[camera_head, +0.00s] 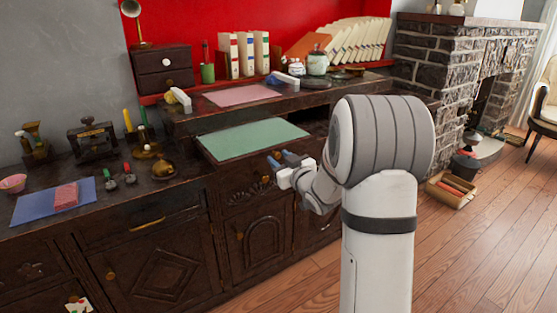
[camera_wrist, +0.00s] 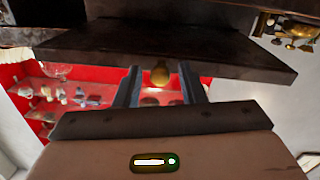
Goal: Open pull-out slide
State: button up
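The pull-out slide is a dark wooden board with a green mat (camera_head: 252,138) on or just above it, at the middle of the cabinet in the head view. In the wrist view a dark board (camera_wrist: 215,50) crosses the upper picture, with a round brass knob (camera_wrist: 160,74) near its lower edge. My gripper (camera_head: 281,161) is in front of the cabinet, by the right part of the slide's front. In the wrist view my gripper (camera_wrist: 160,78) has its fingers apart, one on each side of the knob, with gaps visible. Whether the knob lies fully between the fingertips in depth is unclear.
A pink mat (camera_head: 240,95) lies on the raised shelf behind. A blue mat (camera_head: 55,200) with a red block (camera_head: 65,195) is on the left counter. Small tools and brass items stand nearby. Carved doors (camera_head: 255,238) are below. Open wooden floor lies right.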

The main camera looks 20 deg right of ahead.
jog(key=shift+o, duration=0.3)
jog(key=shift+r, duration=0.1)
jog(key=shift+s, duration=0.1)
jog(key=p+v, duration=0.1)
jog(key=v, duration=0.6)
jog(key=shift+s, duration=0.25)
jog(key=shift+d, duration=0.1)
